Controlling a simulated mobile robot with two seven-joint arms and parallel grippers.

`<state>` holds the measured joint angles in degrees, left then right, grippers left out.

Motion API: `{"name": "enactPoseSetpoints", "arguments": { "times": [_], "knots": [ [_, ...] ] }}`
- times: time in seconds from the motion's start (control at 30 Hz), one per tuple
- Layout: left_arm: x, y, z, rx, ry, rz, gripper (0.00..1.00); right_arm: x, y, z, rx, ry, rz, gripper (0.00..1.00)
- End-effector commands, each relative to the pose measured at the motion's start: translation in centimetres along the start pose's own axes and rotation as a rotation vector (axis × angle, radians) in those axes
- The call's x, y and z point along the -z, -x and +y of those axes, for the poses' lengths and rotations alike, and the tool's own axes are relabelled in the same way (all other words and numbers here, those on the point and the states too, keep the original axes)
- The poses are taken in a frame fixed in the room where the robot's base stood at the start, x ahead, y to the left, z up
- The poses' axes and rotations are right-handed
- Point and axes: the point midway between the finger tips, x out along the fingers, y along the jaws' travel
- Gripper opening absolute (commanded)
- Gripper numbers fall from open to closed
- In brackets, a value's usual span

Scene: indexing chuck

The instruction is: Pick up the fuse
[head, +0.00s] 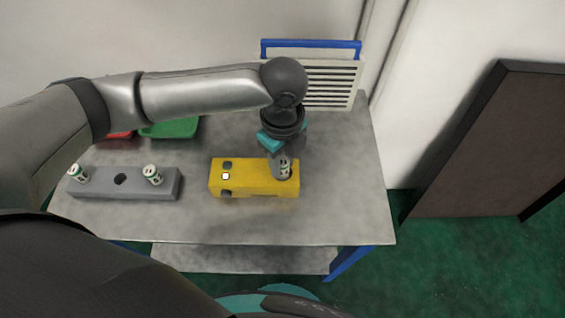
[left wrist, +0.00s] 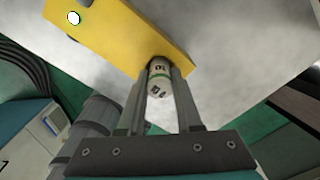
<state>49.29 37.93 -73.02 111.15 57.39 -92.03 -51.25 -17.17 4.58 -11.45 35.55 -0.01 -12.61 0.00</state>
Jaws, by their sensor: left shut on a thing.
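My left gripper (head: 283,172) points down over the right end of the yellow block (head: 245,178). It is shut on a fuse (head: 285,168), a small white cylinder with a green band and dark print. In the left wrist view the fuse (left wrist: 158,78) sits between the two fingers, with its far end against or close to the yellow block (left wrist: 125,35). I cannot tell whether that end is in a socket or clear of it. Two similar fuses stand upright in a grey holder (head: 105,187), one at its left end (head: 78,174) and one at its right (head: 153,175).
The holder's middle hole is empty. The block's left end has dark spots and a white button (head: 226,176). A green tray (head: 170,129) and a red tray (head: 118,135) lie behind. A slatted panel (head: 330,85) stands at the back. The grey table (head: 345,190) is clear at right.

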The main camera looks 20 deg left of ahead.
Motion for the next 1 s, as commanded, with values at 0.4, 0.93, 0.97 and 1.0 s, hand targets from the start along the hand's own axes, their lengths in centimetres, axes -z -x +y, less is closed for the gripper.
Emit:
{"name": "enactPoseSetpoints", "arguments": {
  "times": [0.4, 0.93, 0.97, 1.0],
  "knots": [
    [-0.1, 10.4, -0.2, 0.007, 0.000, -0.001, 0.00, 0.3, 2.9, 0.0, 0.000, 0.000, 0.001, 1.00],
    [0.0, 19.4, -0.1, 0.001, 0.000, 0.001, 0.00, 0.5, 4.9, 0.0, 0.001, 0.000, 0.001, 1.00],
    [0.0, 19.5, -0.1, 0.001, 0.000, 0.001, 0.00, 0.5, 4.9, 0.0, 0.001, 0.000, 0.000, 1.00],
    [0.0, 19.6, 0.0, 0.001, 0.000, 0.001, 0.00, 0.5, 4.9, 0.0, 0.000, 0.000, 0.001, 1.00]
  ]
}}
